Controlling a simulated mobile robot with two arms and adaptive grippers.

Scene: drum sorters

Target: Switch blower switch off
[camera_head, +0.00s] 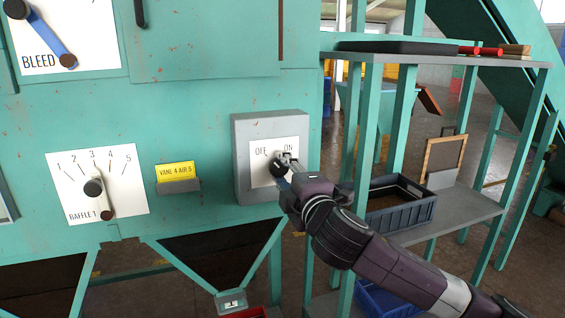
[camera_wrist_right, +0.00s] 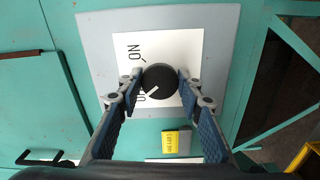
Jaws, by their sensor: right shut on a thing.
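The blower switch is a round black knob (camera_head: 276,169) on a white plate (camera_head: 258,178) on a grey box (camera_head: 243,130), with OFF at left and ON at right. In the right wrist view, the knob (camera_wrist_right: 160,79) sits between my right gripper's fingers (camera_wrist_right: 159,86), which are closed on it from both sides. Its white mark points down-left in that view, towards the partly hidden OFF label. In the head view my right gripper (camera_head: 285,165) covers part of the knob. My left gripper is not in view.
A yellow card (camera_head: 177,172) in a holder and a baffle dial (camera_head: 94,188) are on the green panel to the left. A shelf rack with a dark crate (camera_head: 398,206) stands close to my right arm. The hopper (camera_head: 222,255) opens below the switch box.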

